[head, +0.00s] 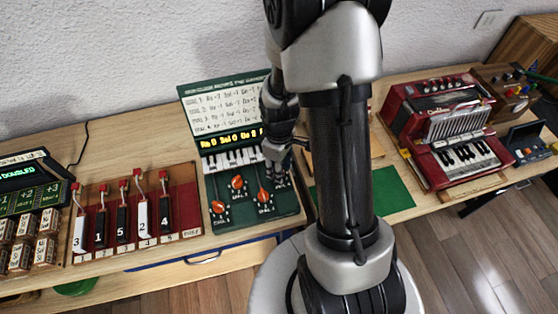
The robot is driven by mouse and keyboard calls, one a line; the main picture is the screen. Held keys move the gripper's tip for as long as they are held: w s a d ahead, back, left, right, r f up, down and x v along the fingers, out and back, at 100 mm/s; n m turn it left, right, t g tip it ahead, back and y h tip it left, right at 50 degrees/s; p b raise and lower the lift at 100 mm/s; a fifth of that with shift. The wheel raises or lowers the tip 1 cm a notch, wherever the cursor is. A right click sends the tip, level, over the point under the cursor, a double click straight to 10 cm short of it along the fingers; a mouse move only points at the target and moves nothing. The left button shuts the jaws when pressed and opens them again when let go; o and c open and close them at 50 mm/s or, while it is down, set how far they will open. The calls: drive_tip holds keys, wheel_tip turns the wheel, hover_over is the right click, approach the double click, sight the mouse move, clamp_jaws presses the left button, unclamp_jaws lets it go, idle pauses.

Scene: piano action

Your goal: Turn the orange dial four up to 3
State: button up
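A dark green board (230,226) lies on the wooden table and carries several orange dials. One orange dial (218,207) is at its front left, one (237,182) sits higher up, and one (264,195) is right of the middle. The labels under them are too small to read surely, so I cannot tell which is dial four. My gripper (277,172) is over the board's right part, pointing down, and may hide another dial. Whether it is open or touching anything is unclear. A dark display with yellow text (228,141) is above a small keyboard (222,161).
A white sheet with writing (222,109) stands behind the display. Left is a wooden rack with numbered black and white keys (122,222). Small wooden blocks (20,257) are farther left. A red accordion (450,125) and a green mat (395,192) are on the right. My arm blocks the middle.

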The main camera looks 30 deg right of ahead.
wheel_tip(320, 180, up, 12)
idle(0.4)
idle(0.4)
drive_tip(key=s+a+r+m+t, duration=0.4)
drive_tip(key=s+a+r+m, duration=0.2)
drive_tip(key=s+a+r, duration=0.4)
drive_tip(key=s+r, duration=0.3)
drive_tip(key=r, duration=0.2)
drive_tip(key=shift+s+a+r+t, duration=0.15)
drive_tip(key=shift+s+r+t, duration=0.15)
drive_tip(key=shift+s+r, duration=0.1)
